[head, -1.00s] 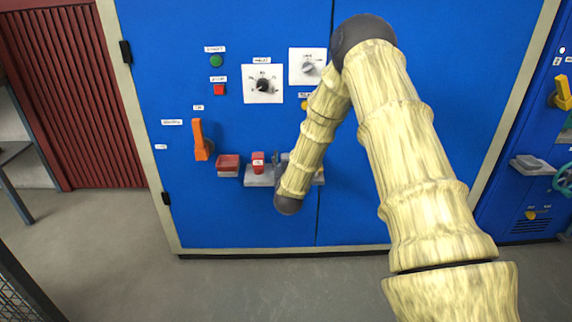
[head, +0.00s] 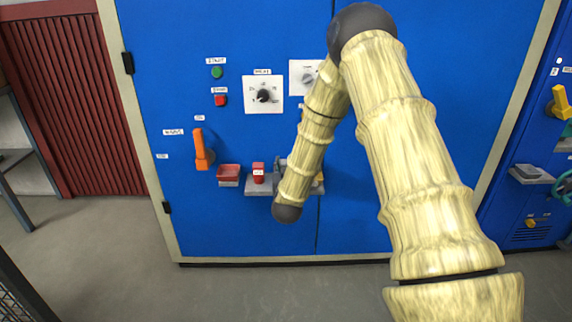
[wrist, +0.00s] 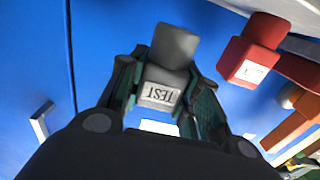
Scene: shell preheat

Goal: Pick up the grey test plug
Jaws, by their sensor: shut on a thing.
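The grey test plug (wrist: 168,68) has a white label reading TEST and sits between the two fingers of my gripper (wrist: 158,98) in the wrist view. My gripper is shut on it. In the head view my arm hides most of the gripper and the plug. A small dark grey part shows beside the arm at the ledge, but I cannot tell whether it is plug or finger. I cannot tell whether the plug still touches the ledge.
A red labelled plug (head: 258,172) stands on the grey ledge (head: 256,189), left of my arm; it also shows in the wrist view (wrist: 252,50). A red tray (head: 228,171) and an orange lever (head: 202,149) are further left. The floor before the blue cabinet (head: 240,222) is clear.

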